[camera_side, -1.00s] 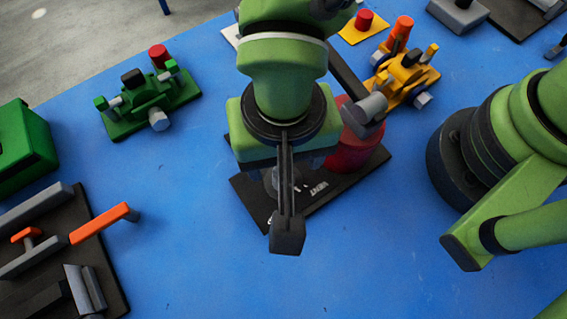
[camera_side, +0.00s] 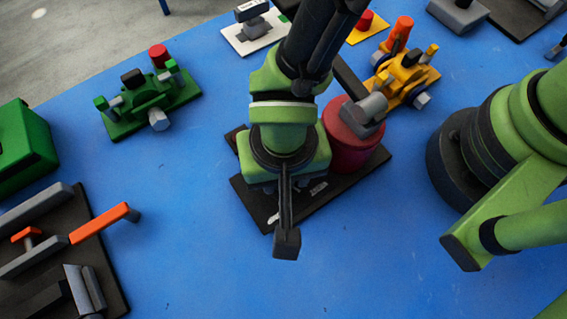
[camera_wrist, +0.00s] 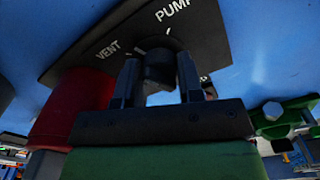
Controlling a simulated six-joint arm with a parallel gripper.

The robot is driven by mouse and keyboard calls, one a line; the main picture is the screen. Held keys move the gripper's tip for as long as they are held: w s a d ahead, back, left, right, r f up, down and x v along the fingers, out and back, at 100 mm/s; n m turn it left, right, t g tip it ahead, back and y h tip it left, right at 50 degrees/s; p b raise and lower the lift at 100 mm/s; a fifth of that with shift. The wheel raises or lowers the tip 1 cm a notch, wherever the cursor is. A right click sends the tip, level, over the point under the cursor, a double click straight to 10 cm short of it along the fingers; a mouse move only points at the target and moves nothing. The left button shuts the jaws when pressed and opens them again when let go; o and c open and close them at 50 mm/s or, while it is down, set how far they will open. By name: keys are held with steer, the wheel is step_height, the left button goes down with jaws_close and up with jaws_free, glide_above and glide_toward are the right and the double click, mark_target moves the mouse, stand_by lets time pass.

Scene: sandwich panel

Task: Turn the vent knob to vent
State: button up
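The black panel plate (camera_wrist: 110,45) carries white labels VENT (camera_wrist: 107,49) and PUMP (camera_wrist: 173,9), with short white tick marks beside them. A dark knob (camera_wrist: 158,66) stands on the plate near the ticks; which way it points is hard to tell. My gripper (camera_wrist: 158,75) has one finger on each side of the knob in the wrist view. The fingers are apart, with narrow gaps to the knob; contact cannot be made out. In the side view the plate (camera_side: 325,195) shows below my wrist, which hides the knob and fingertips.
A red cylinder (camera_side: 350,150) with a grey top part stands on the plate, right beside my wrist. A green fixture (camera_side: 150,100) is at left and a yellow one (camera_side: 408,75) behind right. A dark board with an orange handle (camera_side: 100,223) lies front left.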

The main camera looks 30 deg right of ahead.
steer(key=shift+n, duration=2.3)
steer(key=o, duration=0.9)
step_height(320, 180, up, 9)
steer(key=shift+r, duration=0.5)
